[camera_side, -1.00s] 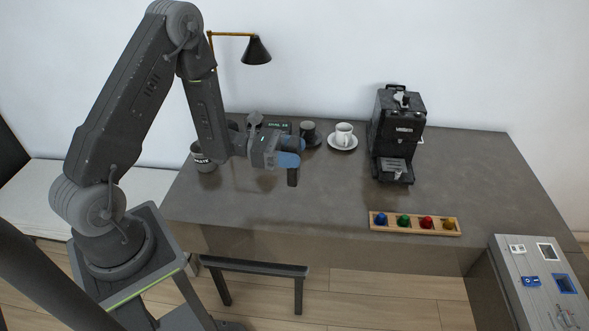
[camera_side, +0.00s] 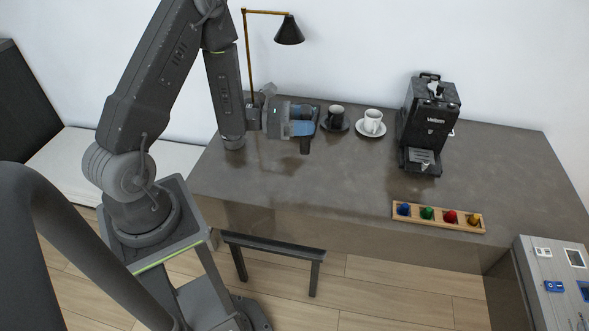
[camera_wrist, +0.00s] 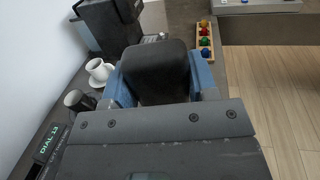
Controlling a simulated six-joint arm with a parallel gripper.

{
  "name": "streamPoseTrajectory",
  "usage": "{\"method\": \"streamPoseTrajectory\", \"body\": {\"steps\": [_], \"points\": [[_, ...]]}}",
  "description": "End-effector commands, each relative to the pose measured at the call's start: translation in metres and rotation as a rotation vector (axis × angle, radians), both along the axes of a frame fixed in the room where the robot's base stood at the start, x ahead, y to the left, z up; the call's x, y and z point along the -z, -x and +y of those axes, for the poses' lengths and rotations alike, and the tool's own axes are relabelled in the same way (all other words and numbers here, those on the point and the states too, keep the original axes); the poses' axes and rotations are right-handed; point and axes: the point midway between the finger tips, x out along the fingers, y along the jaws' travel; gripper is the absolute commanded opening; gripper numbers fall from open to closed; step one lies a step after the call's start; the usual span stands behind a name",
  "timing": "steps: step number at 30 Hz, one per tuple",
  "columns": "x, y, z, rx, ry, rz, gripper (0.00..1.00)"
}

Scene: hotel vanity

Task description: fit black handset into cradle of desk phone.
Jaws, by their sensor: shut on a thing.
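My gripper (camera_side: 302,126) has blue finger pads and is shut on the black handset (camera_side: 305,145), whose dark end shows below the pads in the side view. In the wrist view the handset (camera_wrist: 155,70) is a broad dark block between the blue pads. It is held above the vanity top, though the exact height is unclear. The desk phone (camera_wrist: 47,145) shows at the lower left of the wrist view as a dark body with a green lit display. Its cradle cannot be made out. In the side view my gripper hides the phone.
A dark cup (camera_side: 337,113) and a white cup on a saucer (camera_side: 373,121) stand right of my gripper. Further right are a black coffee machine (camera_side: 428,122) and a wooden rack of coloured pieces (camera_side: 438,217). A lamp (camera_side: 289,31) stands behind. The front middle is clear.

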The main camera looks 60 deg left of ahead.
Motion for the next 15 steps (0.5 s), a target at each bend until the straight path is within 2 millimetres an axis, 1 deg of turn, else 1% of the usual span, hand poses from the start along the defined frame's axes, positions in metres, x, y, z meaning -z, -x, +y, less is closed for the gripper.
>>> {"method": "streamPoseTrajectory", "body": {"steps": [1,4,6,10,12,15], "points": [[0.0,0.005,0.021,0.006,0.0,-0.001,0.2],[0.0,0.02,0.051,0.047,-0.001,0.0,0.2],[0.001,0.033,0.071,0.077,-0.001,0.001,0.2],[0.004,0.06,0.101,0.124,0.0,0.002,0.19],[0.006,0.073,0.112,0.146,0.001,0.002,0.19],[0.008,0.088,0.124,0.168,0.001,0.002,0.2]]}}
